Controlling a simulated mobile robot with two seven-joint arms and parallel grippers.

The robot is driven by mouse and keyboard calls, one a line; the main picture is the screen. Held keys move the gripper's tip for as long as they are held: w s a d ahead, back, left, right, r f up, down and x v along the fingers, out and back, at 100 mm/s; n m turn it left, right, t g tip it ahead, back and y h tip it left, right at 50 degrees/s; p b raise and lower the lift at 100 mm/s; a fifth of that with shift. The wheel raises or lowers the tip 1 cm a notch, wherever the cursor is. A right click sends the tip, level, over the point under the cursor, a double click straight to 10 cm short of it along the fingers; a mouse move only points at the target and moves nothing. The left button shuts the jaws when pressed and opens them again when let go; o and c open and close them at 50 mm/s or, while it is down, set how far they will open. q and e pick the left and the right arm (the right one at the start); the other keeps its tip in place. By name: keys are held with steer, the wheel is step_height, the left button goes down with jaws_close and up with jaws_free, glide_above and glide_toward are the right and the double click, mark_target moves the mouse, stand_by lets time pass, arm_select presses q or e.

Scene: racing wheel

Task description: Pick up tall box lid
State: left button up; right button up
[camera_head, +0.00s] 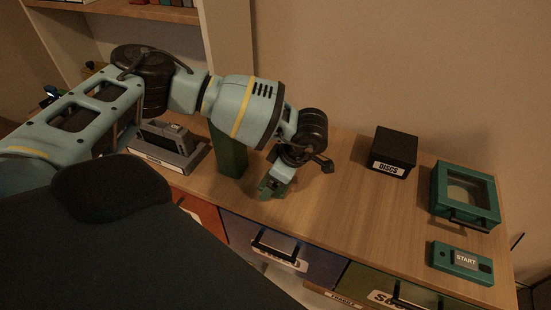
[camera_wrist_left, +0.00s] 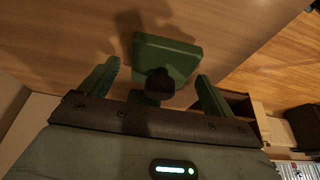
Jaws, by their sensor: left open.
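A tall dark green box (camera_head: 228,152) stands upright on the wooden table, partly hidden behind my left arm in the head view. In the left wrist view a green square lid (camera_wrist_left: 178,52) with a dark round knob (camera_wrist_left: 160,83) shows between the fingers. My left gripper (camera_head: 274,186) is low over the table, just right of the tall box in the head view. In the left wrist view the left gripper (camera_wrist_left: 158,71) is open, one finger on each side of the knob. I see no clear contact. My right gripper is not in view.
A black box marked DISCS (camera_head: 394,152) stands at the back right. A grey device (camera_head: 168,146) is left. Drawers (camera_head: 282,248) line the front. The table's middle is clear.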

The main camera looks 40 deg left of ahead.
mark_target(265, 182)
arm_select(q)
steer(key=c, duration=1.1)
steer(key=shift+o, duration=0.2)
steer(key=shift+r, duration=0.55)
steer(key=shift+s+d+r, duration=0.1)
steer(key=shift+s+r, duration=0.2)
steer(key=shift+r, duration=0.35)
steer(key=shift+s+r, duration=0.3)
steer(key=shift+r, duration=0.3)
steer(key=s+d+r, duration=0.1)
steer(key=s+d, duration=0.1)
steer(key=s, duration=1.2)
steer(key=shift+s+d+r, duration=0.15)
steer(key=shift+s+r, duration=0.05)
steer(key=shift+s, duration=0.1)
